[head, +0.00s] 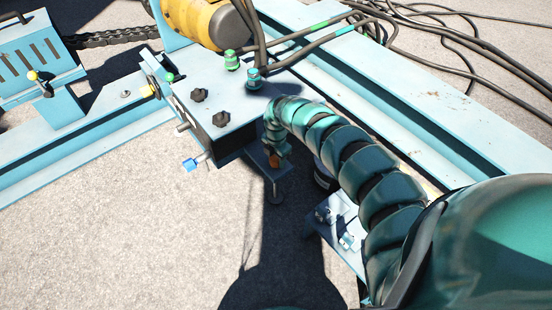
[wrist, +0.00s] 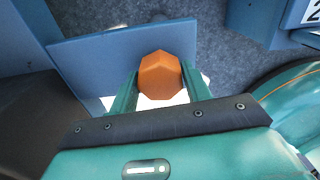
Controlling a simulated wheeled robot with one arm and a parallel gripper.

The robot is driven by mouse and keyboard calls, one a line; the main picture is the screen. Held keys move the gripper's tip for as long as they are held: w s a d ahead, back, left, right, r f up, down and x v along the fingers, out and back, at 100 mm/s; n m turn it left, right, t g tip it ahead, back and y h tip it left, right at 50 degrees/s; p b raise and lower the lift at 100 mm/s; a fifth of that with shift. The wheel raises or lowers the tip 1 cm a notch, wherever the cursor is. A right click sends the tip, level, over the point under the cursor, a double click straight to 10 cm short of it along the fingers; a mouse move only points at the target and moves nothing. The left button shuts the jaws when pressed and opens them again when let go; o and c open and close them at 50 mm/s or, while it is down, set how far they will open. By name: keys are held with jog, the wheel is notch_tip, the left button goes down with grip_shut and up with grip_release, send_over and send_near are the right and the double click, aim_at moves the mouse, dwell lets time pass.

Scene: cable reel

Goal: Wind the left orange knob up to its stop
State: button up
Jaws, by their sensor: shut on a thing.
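The orange knob (wrist: 160,74) is faceted and sits between the two green fingers of my gripper (wrist: 158,88) in the wrist view. The fingers are shut on it from both sides. In the head view the orange knob (head: 274,160) shows as a small patch at the end of my gripper (head: 275,150), just above a small blue plate beside the blue box.
The blue box (head: 215,100) carries black knobs and hose fittings on top. A blue-tipped valve (head: 193,163) sticks out at its left front. A yellow motor (head: 205,20) stands behind. Black hoses (head: 400,22) cross the blue frame beam (head: 440,110). The concrete at lower left is clear.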

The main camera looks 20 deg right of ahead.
aim_at(276, 158)
jog(key=n, duration=0.4)
jog(key=shift+n+b, duration=0.3)
jog(key=shift+b, duration=0.05)
jog(key=shift+n+b, duration=0.3)
jog(key=shift+n, duration=1.7)
jog(key=o, duration=0.9)
notch_tip(276, 158, up, 17)
jog(key=p, duration=0.6)
jog(key=shift+r, duration=0.2)
